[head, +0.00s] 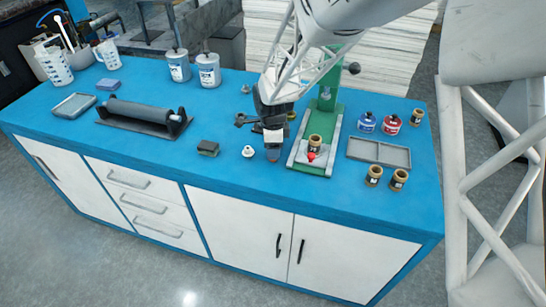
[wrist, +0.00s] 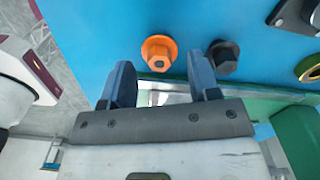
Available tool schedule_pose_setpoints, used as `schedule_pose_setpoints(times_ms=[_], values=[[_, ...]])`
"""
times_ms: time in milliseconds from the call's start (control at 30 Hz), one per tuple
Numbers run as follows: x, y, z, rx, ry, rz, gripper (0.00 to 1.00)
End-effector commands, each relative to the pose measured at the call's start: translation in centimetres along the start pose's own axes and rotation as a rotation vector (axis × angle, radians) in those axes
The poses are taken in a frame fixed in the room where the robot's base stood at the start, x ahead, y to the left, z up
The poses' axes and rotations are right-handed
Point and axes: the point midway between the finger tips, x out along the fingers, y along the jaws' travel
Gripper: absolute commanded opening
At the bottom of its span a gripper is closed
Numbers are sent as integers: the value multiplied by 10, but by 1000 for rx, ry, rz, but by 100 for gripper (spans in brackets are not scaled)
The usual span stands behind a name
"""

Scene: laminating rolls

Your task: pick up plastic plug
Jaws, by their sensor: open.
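My gripper (head: 272,151) is over the middle of the blue bench, left of the green press; its two fingers (wrist: 162,72) stand apart with nothing between them. In the wrist view an orange hexagonal plug (wrist: 159,53) with a round flange lies just beyond the fingertips. A similar dark plug (wrist: 223,57) lies to its right, near the right finger. The frames do not settle which one is the plastic plug. In the head view my gripper and arm hide part of this area. A small white flanged piece (head: 248,152) stands left of my gripper.
A grey tray (head: 379,152), jars and bottles are farther right. The bench front is clear.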

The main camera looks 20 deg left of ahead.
Motion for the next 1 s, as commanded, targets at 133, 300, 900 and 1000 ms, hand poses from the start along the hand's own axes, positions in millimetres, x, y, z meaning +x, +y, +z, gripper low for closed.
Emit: schedule_pose_setpoints(times_ms=[133,300,900,1000], values=[[17,0,0,0,0,1,56],[28,1,0,0,0,1,56],[28,0,0,0,0,0,50],[28,0,0,0,0,0,34]])
